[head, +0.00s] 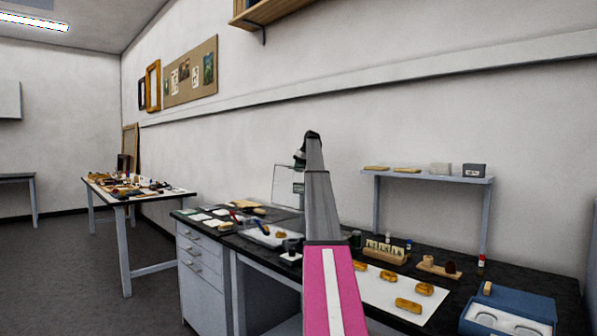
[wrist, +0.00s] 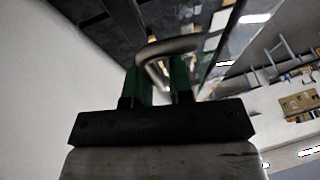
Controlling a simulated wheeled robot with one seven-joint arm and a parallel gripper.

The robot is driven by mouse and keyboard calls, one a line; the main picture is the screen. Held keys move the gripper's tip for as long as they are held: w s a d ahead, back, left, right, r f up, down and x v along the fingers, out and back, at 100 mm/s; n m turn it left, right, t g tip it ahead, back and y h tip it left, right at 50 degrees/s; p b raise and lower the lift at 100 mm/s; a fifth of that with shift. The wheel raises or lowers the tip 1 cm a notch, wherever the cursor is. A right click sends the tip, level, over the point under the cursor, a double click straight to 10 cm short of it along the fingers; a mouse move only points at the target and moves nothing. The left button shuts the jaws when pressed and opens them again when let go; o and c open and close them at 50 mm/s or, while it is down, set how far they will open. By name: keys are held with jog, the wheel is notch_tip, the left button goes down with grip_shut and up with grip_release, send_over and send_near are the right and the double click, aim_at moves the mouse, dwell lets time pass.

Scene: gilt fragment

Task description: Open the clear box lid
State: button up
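A clear, pale upright panel (head: 286,186) with a thin dark edge stands at the back of the dark workbench in the head view. It may be the clear box lid; its lower part and any box below are hard to make out. My gripper (head: 299,160) is just right of the panel, largely hidden behind my arm. In the wrist view, my gripper (wrist: 162,85) has two green fingers with a narrow gap between them. A bent metal bar handle (wrist: 168,46) lies at the fingertips, and one leg runs into the gap. I cannot tell whether the fingers press on it.
The workbench (head: 455,307) holds a white sheet (head: 385,298) with several gilt pieces, a small rack (head: 384,251) and a blue case (head: 510,312). A raised shelf (head: 432,177) stands at the back right. A second cluttered table (head: 122,194) is farther left. Open floor lies left.

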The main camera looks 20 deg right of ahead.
jog(key=v, duration=1)
jog(key=shift+s, duration=0.15)
